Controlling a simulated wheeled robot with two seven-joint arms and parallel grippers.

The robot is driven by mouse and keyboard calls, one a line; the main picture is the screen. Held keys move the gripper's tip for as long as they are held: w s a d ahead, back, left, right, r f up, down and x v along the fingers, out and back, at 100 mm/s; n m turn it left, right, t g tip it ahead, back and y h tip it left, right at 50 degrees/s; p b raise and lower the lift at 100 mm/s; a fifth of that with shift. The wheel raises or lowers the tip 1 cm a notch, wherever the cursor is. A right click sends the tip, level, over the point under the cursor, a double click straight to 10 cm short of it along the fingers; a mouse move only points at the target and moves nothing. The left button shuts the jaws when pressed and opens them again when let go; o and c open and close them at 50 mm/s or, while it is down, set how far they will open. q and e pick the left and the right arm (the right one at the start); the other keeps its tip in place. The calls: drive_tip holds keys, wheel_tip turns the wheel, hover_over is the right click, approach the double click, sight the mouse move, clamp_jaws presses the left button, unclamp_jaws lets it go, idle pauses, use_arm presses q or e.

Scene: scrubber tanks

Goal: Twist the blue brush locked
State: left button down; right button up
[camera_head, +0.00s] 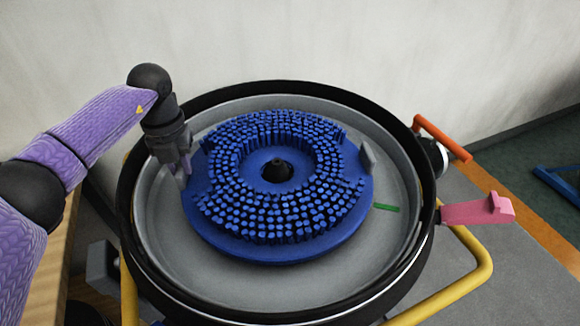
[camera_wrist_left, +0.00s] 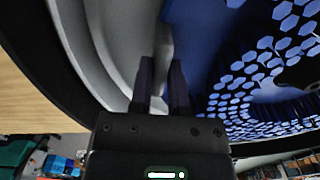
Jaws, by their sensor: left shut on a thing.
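The round blue brush (camera_head: 280,248) lies bristles up in the grey round pan (camera_head: 230,283), around a black centre hub (camera_head: 277,170). A grey tab (camera_head: 367,157) stands up at the brush's right edge. My left gripper (camera_head: 186,168) points down at the brush's left edge. In the left wrist view the left gripper's fingers (camera_wrist_left: 162,85) are closed on a similar grey tab (camera_wrist_left: 163,45), next to the blue brush (camera_wrist_left: 198,50). A short green mark (camera_head: 386,208) lies on the pan floor to the brush's right, below the right tab. My right gripper is not in view.
A black rim (camera_head: 128,205) rings the pan. A pink lever (camera_head: 478,210) and an orange handle (camera_head: 441,138) stick out on the right. A yellow tube frame (camera_head: 470,283) runs around the front right. A pale wall (camera_head: 300,45) stands behind.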

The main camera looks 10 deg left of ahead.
use_arm(q)
drive_tip(key=shift+w+f+m+b, duration=0.15)
drive_tip(key=shift+w+m+b, duration=0.15)
drive_tip(key=shift+w+b, duration=0.3)
drive_tip(key=shift+w+a+m+b, duration=0.15)
drive_tip(key=shift+w+m+b, duration=0.25)
drive_tip(key=shift+b, duration=0.5)
drive_tip(key=shift+w, duration=0.2)
